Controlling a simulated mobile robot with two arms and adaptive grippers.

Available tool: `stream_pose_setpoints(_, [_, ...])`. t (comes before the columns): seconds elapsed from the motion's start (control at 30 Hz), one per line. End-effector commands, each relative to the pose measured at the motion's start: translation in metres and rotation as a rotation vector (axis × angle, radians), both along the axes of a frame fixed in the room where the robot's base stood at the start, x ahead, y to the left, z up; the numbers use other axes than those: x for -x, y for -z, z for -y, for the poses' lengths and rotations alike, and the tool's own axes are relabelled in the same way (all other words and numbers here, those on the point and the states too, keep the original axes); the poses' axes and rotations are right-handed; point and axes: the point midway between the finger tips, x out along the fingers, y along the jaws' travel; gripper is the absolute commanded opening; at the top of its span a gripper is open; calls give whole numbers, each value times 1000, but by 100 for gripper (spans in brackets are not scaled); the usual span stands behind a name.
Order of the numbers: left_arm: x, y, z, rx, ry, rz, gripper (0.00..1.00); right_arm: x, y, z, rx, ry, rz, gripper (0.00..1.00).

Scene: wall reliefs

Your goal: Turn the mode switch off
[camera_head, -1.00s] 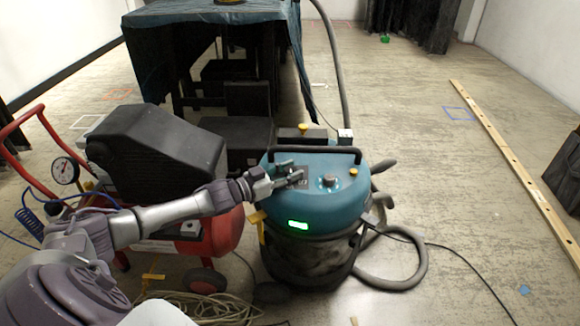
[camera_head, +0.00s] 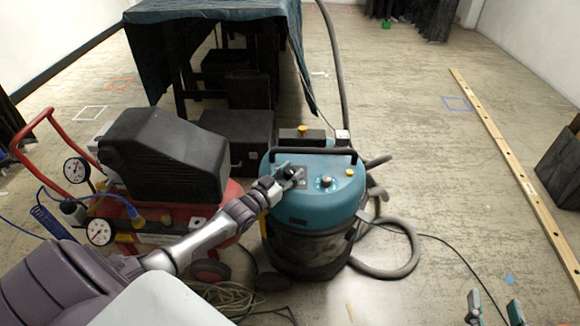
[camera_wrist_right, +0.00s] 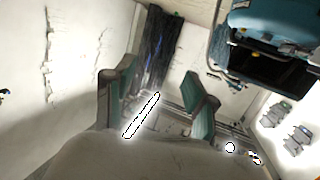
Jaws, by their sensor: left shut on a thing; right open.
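The teal vacuum (camera_head: 300,208) stands upright on the floor in the middle of the head view. Its top has a dial with a pale ring (camera_head: 326,182) and a dark switch plate, mostly covered by my left gripper (camera_head: 293,175). My left gripper is shut on the mode switch there; the fingers hide the switch, so its angle cannot be read. The display on the vacuum's front is dark. My right gripper (camera_head: 494,308) is open and empty at the lower right, away from the vacuum. Its spread green fingers (camera_wrist_right: 160,98) also show in the right wrist view.
A red compressor (camera_head: 160,232) with a black cover stands left of the vacuum, close to my left arm. A cloth-covered table (camera_head: 215,12) is behind. Hose and cable (camera_head: 400,265) lie right of the vacuum. A wooden beam (camera_head: 510,160) crosses the right floor.

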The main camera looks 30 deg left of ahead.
Motion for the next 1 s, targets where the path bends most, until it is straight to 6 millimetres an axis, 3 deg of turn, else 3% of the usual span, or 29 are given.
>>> stream_pose_setpoints(0.2, [1,-2,2,7,-80,-4,5,33,56,18,90,25,-374,56])
stream_pose_setpoints(0.5, [1,-1,2,5,-197,-5,5,109,106,46,191,58,-843,56])
stream_pose_setpoints(0.7, [1,-1,3,5,-284,-5,5,158,116,60,239,75,-1082,56])
stream_pose_setpoints(1.0, [0,0,4,8,-429,-5,5,155,102,59,237,74,-1073,56])
